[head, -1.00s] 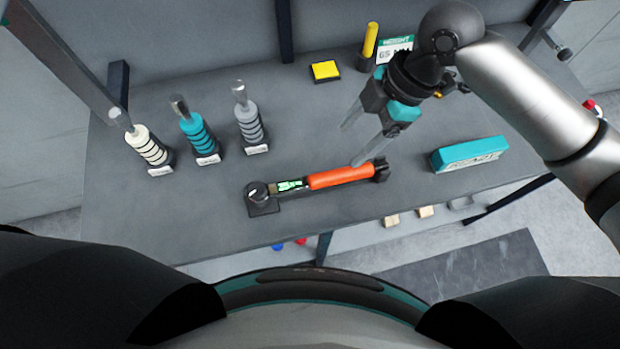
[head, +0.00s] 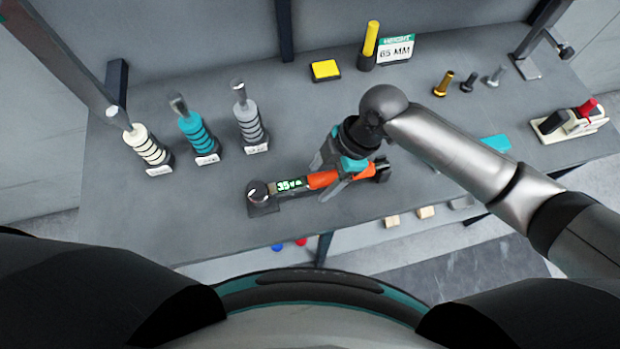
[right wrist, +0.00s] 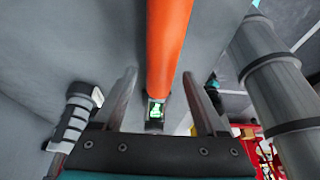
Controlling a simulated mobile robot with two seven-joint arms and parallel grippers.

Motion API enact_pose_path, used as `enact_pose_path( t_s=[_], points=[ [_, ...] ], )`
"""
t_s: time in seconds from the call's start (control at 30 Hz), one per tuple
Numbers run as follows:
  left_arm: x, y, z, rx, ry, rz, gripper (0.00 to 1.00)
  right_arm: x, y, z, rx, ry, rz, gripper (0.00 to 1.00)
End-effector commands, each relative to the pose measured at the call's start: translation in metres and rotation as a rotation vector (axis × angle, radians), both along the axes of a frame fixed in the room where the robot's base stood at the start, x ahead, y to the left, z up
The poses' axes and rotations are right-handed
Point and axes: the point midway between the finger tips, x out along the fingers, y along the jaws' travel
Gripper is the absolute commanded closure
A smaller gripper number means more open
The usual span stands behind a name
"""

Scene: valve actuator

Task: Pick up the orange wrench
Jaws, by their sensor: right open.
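The orange wrench (head: 320,181) lies on the grey table, with a dark round head at its left end and a lit green display reading about 35. My right gripper (head: 325,177) is over its handle with one finger on each side, and hides part of the handle. In the right wrist view the orange handle (right wrist: 168,45) runs between the two spread fingers of the gripper (right wrist: 160,90), with gaps on both sides. My left gripper is not in the head view.
Three handled tools, cream (head: 150,147), teal (head: 197,134) and grey (head: 250,124), stand at the left. A yellow block (head: 325,69), a 65 MM sign (head: 396,51) and several bolts (head: 443,84) are behind. A teal box (head: 495,143) is partly hidden by my right arm.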

Motion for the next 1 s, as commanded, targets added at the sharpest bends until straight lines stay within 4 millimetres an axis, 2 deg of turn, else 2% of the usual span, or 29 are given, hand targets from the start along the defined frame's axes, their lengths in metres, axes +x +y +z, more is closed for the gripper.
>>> enact_pose_path(
  t_s=[0.1,0.37,1.0],
  points=[
    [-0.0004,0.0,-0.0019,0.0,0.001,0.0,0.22,-0.0015,0.0042,-0.0122,-0.001,0.001,0.0,0.26],
    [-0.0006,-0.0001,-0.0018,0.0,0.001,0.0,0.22,-0.0014,0.005,-0.014,-0.001,-0.002,0.001,0.26],
    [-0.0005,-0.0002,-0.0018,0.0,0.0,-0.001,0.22,-0.0013,0.0047,-0.0137,-0.001,-0.002,0.001,0.97]
  ],
)
